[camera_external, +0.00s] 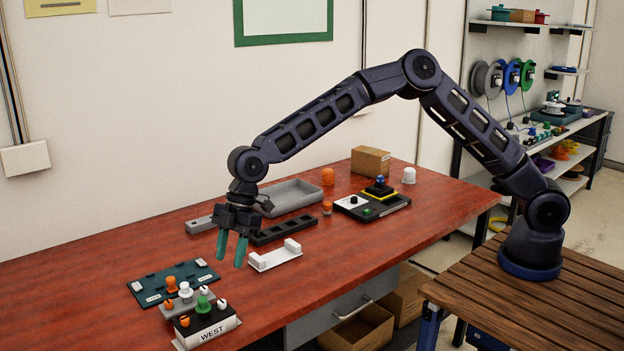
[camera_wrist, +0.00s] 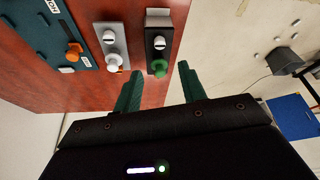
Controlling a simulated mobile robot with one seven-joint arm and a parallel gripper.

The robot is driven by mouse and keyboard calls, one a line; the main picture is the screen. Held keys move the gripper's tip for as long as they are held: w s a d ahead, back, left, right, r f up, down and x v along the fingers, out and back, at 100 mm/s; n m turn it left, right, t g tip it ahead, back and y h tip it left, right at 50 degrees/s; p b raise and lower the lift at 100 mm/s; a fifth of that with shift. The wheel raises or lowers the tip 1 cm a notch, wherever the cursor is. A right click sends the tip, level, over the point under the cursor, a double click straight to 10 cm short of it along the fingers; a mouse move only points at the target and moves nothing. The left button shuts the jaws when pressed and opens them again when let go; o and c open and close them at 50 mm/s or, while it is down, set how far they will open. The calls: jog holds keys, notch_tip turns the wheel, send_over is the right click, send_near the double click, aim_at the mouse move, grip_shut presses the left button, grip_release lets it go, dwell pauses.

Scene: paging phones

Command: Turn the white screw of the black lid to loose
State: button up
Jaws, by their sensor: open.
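The black lid (camera_external: 193,334) is the top of the box labelled WEST at the near left of the table. Its white screw (camera_external: 221,304) is at its right end; in the wrist view the white screw (camera_wrist: 159,43) sits above the green knob (camera_wrist: 158,66). An orange screw (camera_external: 184,321) is at the lid's left end in the external view. My gripper (camera_external: 231,259) is open and empty, pointing down, above the table and apart from the lid. In the wrist view its fingertips (camera_wrist: 160,71) frame the green knob, with the white screw beyond them.
A grey lid (camera_wrist: 106,47) with a white knob and screws stands beside the black one. A teal tray (camera_external: 140,294) lies behind them. A white bracket (camera_external: 275,258) and a black slotted tray (camera_external: 284,231) lie to the right. Bare table lies between.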

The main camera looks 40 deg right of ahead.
aim_at(222, 301)
jog(key=x, duration=1)
jog(key=shift+s+a+f, duration=0.15)
jog(key=shift+f, duration=0.2)
